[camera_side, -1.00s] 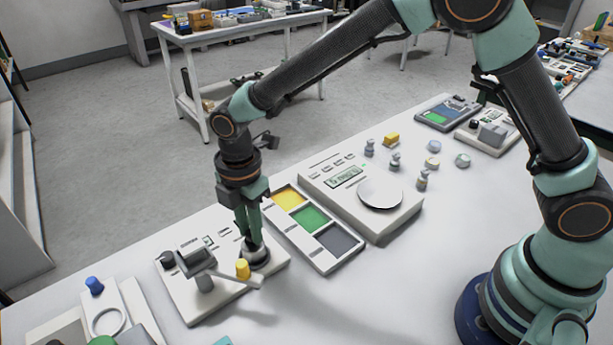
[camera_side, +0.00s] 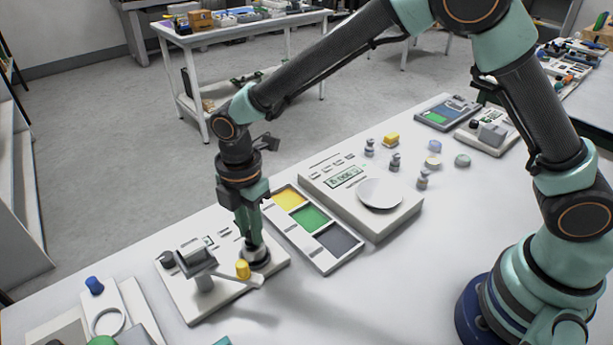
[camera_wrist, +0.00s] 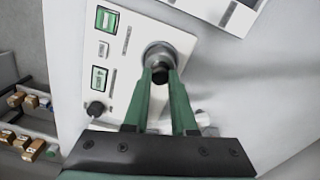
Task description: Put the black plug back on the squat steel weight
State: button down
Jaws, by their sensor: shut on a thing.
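The squat steel weight (camera_side: 260,261) is a low, round, grey piece standing on the white instrument (camera_side: 191,298) with a lever arm. It also shows in the wrist view (camera_wrist: 158,48), just beyond my fingertips. My gripper (camera_side: 250,238) points down, directly over the weight. In the wrist view my gripper (camera_wrist: 160,75) is shut on the black plug (camera_wrist: 159,72), a small dark piece between the green fingertips. The plug is at the near edge of the weight in that view. I cannot tell whether it touches the weight or is seated in it.
A yellow knob (camera_side: 243,268) on the lever stands close to my fingers. A tray with yellow, green and grey compartments (camera_side: 344,266) lies to the right, then a scale with a round pan (camera_side: 380,194). Several small weights stand behind the scale.

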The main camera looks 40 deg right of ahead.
dwell(0.3)
jog(key=shift+c, duration=0.8)
grip_release()
jog(key=shift+r, duration=0.1)
jog(key=shift+r, duration=3.4)
jog(key=shift+c, duration=0.3)
grip_shut()
